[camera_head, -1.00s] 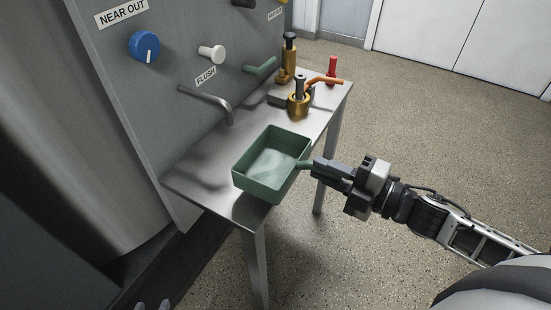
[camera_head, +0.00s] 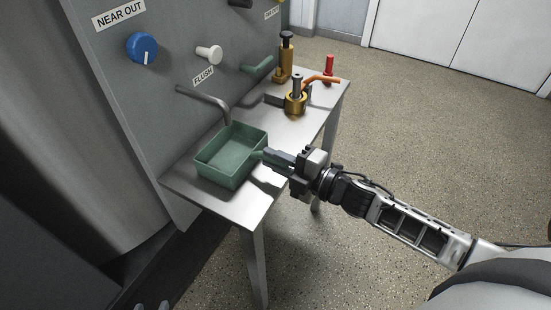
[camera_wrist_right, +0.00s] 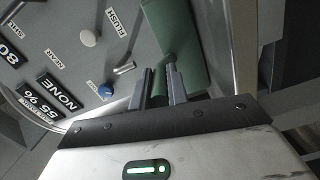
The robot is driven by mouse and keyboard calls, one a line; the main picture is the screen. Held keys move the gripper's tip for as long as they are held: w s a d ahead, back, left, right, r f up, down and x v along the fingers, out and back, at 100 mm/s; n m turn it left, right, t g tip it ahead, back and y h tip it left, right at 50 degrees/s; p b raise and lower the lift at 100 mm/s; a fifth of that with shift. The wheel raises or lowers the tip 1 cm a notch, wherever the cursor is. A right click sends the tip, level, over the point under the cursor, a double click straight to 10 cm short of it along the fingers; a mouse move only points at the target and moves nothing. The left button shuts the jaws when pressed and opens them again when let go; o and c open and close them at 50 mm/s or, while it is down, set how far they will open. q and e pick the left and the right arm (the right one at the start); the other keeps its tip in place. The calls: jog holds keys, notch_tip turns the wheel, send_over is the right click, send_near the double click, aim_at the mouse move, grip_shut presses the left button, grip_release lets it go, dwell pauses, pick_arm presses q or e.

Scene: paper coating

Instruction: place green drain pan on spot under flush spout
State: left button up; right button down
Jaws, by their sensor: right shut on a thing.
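The green drain pan (camera_head: 228,172) is upright and empty at the near part of the metal table. I cannot tell whether its base touches the tabletop. The flush spout (camera_head: 205,98) comes out of the grey panel below the FLUSH label, and its tip is close to the pan's far rim. My right gripper (camera_head: 265,155) is shut on the pan's handle at its right side. The pan (camera_wrist_right: 175,40) and its held handle also show in the right wrist view. My left gripper (camera_head: 152,306) barely shows at the bottom edge, two fingertips apart. The spot under the spout is hidden.
The metal table (camera_head: 240,208) has a bare near corner. A brass pot with an orange handle (camera_head: 296,102), a brass cylinder (camera_head: 286,62) and a red piece (camera_head: 329,66) stand farther back. The panel has a blue knob (camera_head: 142,48) and white knob (camera_head: 208,54).

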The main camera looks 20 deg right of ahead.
jog(key=shift+r, duration=0.1)
jog(key=c, duration=1.4)
grip_release()
jog(key=shift+f, duration=0.2)
jog(key=shift+o, duration=0.2)
jog(key=shift+s+d+r, duration=0.1)
jog(key=b+v, duration=0.1)
jog(key=v, duration=1.1)
jog(key=s+a+f+m+g+h, duration=0.4)
jog(key=a+f+m, duration=0.7)
jog(key=m, duration=0.9)
jog(key=s+f+h, duration=0.1)
jog(key=s+h, duration=0.1)
jog(key=shift+s+h, duration=0.25)
jog(key=shift+h, duration=0.15)
